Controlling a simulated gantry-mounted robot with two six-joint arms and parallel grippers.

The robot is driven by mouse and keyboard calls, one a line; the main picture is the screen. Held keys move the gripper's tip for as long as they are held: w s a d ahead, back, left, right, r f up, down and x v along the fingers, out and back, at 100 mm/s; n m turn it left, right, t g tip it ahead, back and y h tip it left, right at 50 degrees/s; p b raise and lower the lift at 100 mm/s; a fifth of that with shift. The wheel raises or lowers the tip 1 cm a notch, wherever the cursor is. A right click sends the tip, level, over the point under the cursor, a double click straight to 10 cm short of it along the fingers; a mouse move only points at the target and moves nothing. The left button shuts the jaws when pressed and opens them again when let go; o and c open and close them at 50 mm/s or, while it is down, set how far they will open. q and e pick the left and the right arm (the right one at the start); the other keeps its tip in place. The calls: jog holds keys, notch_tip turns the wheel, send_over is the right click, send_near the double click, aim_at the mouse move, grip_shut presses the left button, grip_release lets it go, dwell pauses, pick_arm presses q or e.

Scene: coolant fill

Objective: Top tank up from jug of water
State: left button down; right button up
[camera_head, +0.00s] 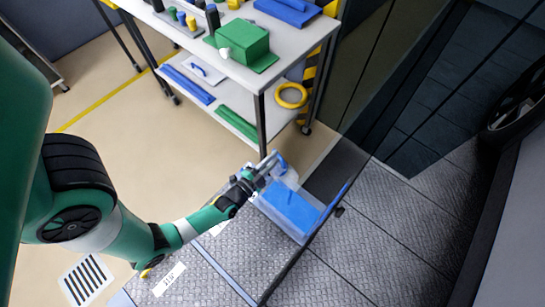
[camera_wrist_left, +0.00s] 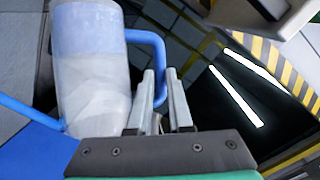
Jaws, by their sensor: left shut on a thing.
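In the left wrist view the jug (camera_wrist_left: 90,85) fills the upper left, and the blue handle (camera_wrist_left: 158,50) runs down to the closed fingers (camera_wrist_left: 162,100). I cannot tell how far the jug is tilted. I cannot make out a tank opening. My right gripper is not in view.
A workbench (camera_head: 228,67) stands behind, with a green box (camera_head: 243,41), a blue block and small bottles on top. A yellow ring (camera_head: 291,95) is on its lower shelf. A dark panelled surface (camera_head: 440,85) is at the right. A floor grate (camera_head: 87,279) is at lower left.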

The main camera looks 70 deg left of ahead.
pick_arm(q)
jog(key=shift+w+d+f+m+t, duration=0.1)
jog(key=shift+d+m+t, duration=0.2)
jog(key=shift+d+m, duration=0.45)
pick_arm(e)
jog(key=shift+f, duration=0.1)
